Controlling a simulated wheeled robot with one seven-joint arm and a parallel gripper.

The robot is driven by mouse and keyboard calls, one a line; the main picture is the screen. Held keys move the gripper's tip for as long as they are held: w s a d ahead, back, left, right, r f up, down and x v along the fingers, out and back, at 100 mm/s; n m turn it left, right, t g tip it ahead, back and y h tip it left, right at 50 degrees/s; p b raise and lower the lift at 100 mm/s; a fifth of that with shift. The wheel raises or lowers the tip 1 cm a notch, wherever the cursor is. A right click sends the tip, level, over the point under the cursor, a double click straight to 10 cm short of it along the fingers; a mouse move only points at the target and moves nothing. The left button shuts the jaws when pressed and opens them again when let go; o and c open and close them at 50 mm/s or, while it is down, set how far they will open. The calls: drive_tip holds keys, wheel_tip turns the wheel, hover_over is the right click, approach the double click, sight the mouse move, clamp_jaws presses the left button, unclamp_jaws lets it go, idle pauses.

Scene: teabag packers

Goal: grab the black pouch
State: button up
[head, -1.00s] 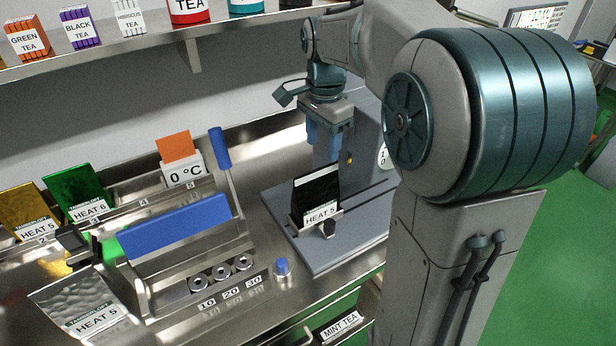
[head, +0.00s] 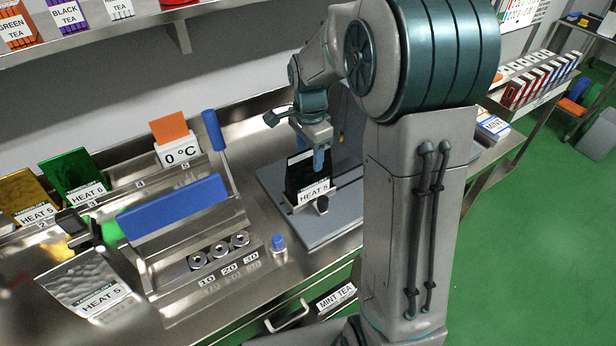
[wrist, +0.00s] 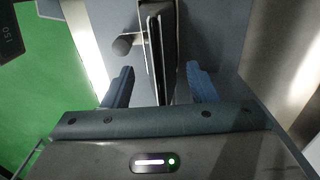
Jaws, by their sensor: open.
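The black pouch (head: 300,172) stands upright in a small metal holder on a grey platform, with a white "HEAT 5" label low on its front. My gripper (head: 318,160) is over the pouch in the head view, partly in front of its upper right side. In the wrist view the pouch (wrist: 161,50) shows edge-on as a thin dark strip running between the two blue fingers of my gripper (wrist: 160,88). The fingers are open, with a gap on each side of the strip. A dark round knob (wrist: 123,45) sits beside the pouch.
A sealer with a blue bar (head: 172,204) stands left of the platform (head: 335,222). Gold (head: 28,196), green (head: 72,176) and silver (head: 85,285) pouches are farther left. A shelf (head: 150,32) with tea boxes runs above. A blue button (head: 278,242) sits near the platform.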

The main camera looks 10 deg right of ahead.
sight(309, 174)
drive_tip(key=shift+f, duration=1.35)
clamp_jaws()
drive_tip(key=shift+r, duration=0.1)
